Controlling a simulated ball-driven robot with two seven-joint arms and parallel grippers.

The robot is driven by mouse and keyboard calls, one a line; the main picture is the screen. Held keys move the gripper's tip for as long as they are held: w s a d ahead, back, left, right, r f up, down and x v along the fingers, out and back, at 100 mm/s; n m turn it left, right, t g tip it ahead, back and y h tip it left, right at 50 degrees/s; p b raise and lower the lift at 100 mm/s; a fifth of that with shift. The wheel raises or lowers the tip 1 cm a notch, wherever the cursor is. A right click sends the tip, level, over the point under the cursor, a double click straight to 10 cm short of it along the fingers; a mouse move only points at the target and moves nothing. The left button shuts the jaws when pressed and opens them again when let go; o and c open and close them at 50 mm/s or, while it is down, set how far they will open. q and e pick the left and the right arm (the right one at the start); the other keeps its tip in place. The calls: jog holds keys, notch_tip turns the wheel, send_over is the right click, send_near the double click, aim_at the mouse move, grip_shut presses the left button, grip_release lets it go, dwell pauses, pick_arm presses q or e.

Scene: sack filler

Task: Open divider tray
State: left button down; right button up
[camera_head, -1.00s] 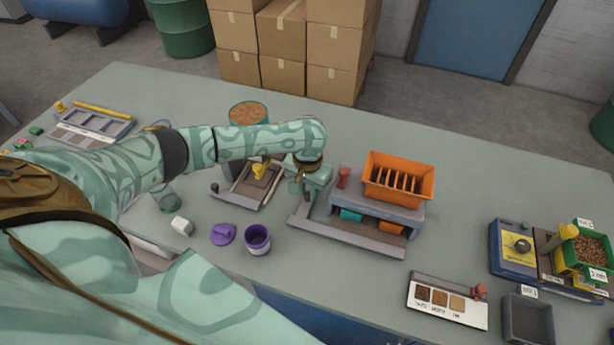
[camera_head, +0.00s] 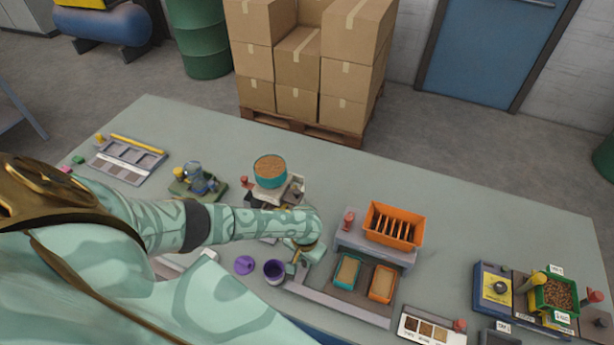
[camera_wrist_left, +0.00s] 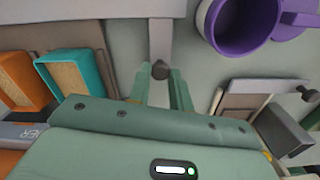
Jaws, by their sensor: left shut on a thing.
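The divider (camera_head: 375,248) has an orange slotted hopper (camera_head: 394,225) on top and a red knob (camera_head: 348,220) beside it. Its tray (camera_head: 340,305) is out toward the table's front. In the tray, a teal bin (camera_head: 347,270) and an orange bin (camera_head: 382,284) hold grain and lie in front of the hopper. My left gripper (camera_head: 291,271) is at the tray's left end. In the left wrist view, its fingers (camera_wrist_left: 160,85) are closed around a small dark knob (camera_wrist_left: 160,69) on a grey bar. My right gripper is out of view.
A purple cup (camera_head: 274,271) and purple lid (camera_head: 244,265) stand close left of my left gripper. A scale-like device with a grain bowl (camera_head: 270,170) is behind my forearm. A sample card (camera_head: 432,328) lies just right of the tray.

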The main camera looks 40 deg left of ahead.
pick_arm(q)
jog(key=c, duration=1.3)
grip_release()
jog(key=shift+o, duration=0.2)
notch_tip(320, 180, up, 16)
jog(key=p, duration=0.5)
jog(key=shift+r+p, duration=0.15)
jog(key=shift+p, duration=0.15)
